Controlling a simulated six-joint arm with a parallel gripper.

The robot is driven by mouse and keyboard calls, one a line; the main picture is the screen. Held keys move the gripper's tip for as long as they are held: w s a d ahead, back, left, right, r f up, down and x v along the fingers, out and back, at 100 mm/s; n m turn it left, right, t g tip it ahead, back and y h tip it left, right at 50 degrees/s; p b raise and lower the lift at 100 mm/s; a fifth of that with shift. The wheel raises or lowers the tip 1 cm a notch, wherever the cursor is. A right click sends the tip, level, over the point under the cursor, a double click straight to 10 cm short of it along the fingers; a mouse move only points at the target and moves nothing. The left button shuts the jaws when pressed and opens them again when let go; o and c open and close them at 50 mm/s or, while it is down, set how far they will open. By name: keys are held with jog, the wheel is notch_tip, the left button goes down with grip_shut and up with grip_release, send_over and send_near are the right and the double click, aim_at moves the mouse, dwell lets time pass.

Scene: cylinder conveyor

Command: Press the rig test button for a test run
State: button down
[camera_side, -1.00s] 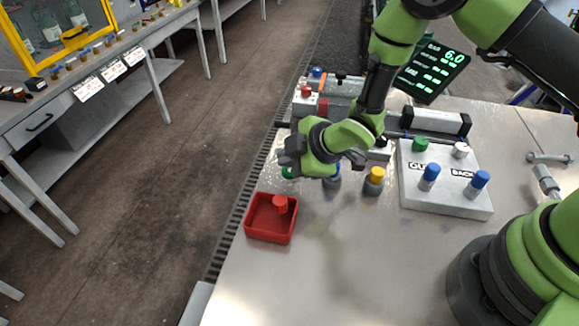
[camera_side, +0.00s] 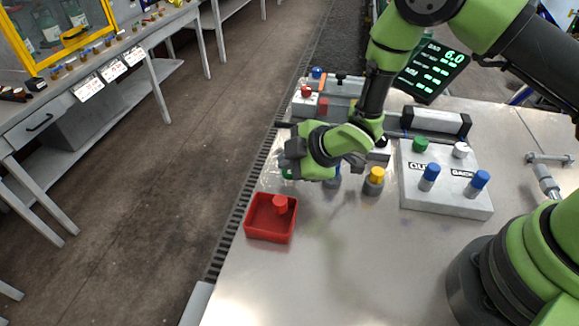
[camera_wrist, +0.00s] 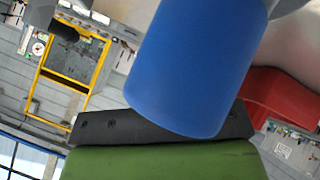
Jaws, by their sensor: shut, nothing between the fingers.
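My gripper (camera_side: 292,165) is shut and empty. It hangs low over the left part of the bench, with its wrist tilted. A green-topped cylinder (camera_side: 287,174) shows just beneath it, partly hidden. No readable label marks either as the rig test button. A large blue cylindrical shape (camera_wrist: 192,65) fills the middle of the wrist view.
A yellow-topped cylinder (camera_side: 375,180) stands right of my gripper. A grey panel (camera_side: 445,200) carries several coloured knobs. A lit screen (camera_side: 432,72) is behind. The front bench is clear.

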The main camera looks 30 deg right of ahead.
aim_at(289, 172)
dwell(0.4)
jog(key=shift+r, duration=3.35)
